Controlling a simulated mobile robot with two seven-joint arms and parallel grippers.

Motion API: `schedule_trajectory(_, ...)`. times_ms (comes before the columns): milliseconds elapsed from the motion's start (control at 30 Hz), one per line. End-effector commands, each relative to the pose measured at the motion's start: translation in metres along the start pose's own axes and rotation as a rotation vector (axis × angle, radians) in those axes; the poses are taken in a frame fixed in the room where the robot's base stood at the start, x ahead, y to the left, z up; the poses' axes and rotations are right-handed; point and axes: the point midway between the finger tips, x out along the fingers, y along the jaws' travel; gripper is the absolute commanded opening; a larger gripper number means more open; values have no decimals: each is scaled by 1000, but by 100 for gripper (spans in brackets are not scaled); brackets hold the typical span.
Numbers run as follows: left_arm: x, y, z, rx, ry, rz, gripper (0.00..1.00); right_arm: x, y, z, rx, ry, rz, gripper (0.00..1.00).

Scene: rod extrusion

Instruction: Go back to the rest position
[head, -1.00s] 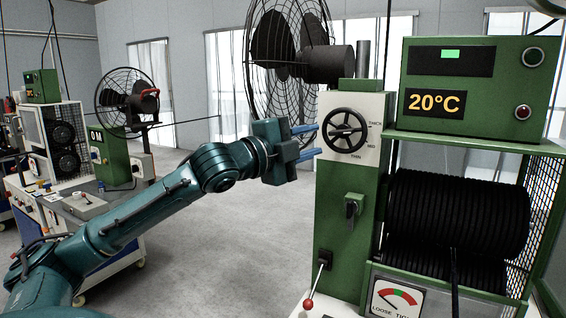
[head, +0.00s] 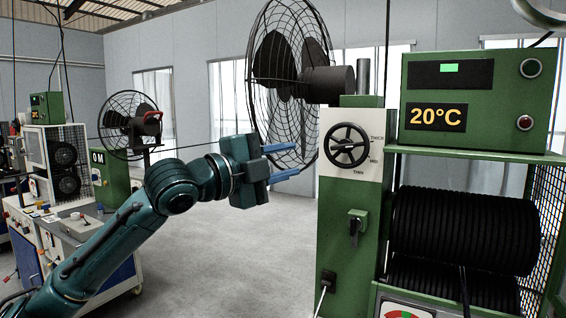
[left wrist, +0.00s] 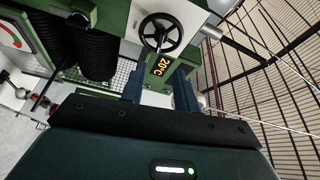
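My left gripper (head: 284,161) is open and empty, its two blue fingers apart and pointing right. It hangs in the air left of the black handwheel (head: 346,146) and does not touch it. The handwheel sits on the white THICK/MID/THIN plate of the green machine column (head: 344,220). In the left wrist view the open fingers (left wrist: 160,90) show, with the handwheel (left wrist: 162,33) beyond them. My right gripper is not in view.
A large fan (head: 290,75) stands behind the gripper. The green 20°C box (head: 478,103) and black spool (head: 465,235) are at the right. A second workbench with machines (head: 75,220) stands at the far left. The floor (head: 235,265) between is clear.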

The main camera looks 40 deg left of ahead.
Motion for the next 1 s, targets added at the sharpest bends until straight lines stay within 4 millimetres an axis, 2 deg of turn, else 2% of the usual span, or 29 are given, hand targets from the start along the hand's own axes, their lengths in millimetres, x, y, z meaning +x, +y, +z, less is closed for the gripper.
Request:
schedule_trajectory(333, 1, 1, 1, -5, -1, 1, 31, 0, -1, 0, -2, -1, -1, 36)
schedule_trajectory(400, 4, 10, 6, -31, -10, 13, 31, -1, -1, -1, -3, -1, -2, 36)
schedule_trajectory(467, 9, 27, 14, -80, -25, 33, 31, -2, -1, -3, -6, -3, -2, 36)
schedule_trajectory(567, 19, 78, 35, -211, -71, 90, 31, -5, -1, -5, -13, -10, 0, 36)
schedule_trajectory(667, 23, 152, 50, -378, -133, 164, 31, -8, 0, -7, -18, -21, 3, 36)
schedule_trajectory(700, 22, 183, 53, -444, -158, 193, 31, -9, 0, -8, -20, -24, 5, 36)
schedule_trajectory(733, 19, 206, 53, -492, -177, 215, 31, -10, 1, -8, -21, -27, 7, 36)
schedule_trajectory(800, 11, 259, 49, -599, -219, 266, 31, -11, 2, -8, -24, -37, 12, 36)
schedule_trajectory(867, 0, 303, 39, -689, -254, 308, 31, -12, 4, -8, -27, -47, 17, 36)
schedule_trajectory(900, -9, 332, 30, -748, -276, 337, 31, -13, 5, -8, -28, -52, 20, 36)
schedule_trajectory(1000, -35, 396, -2, -893, -329, 405, 31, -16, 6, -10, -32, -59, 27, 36)
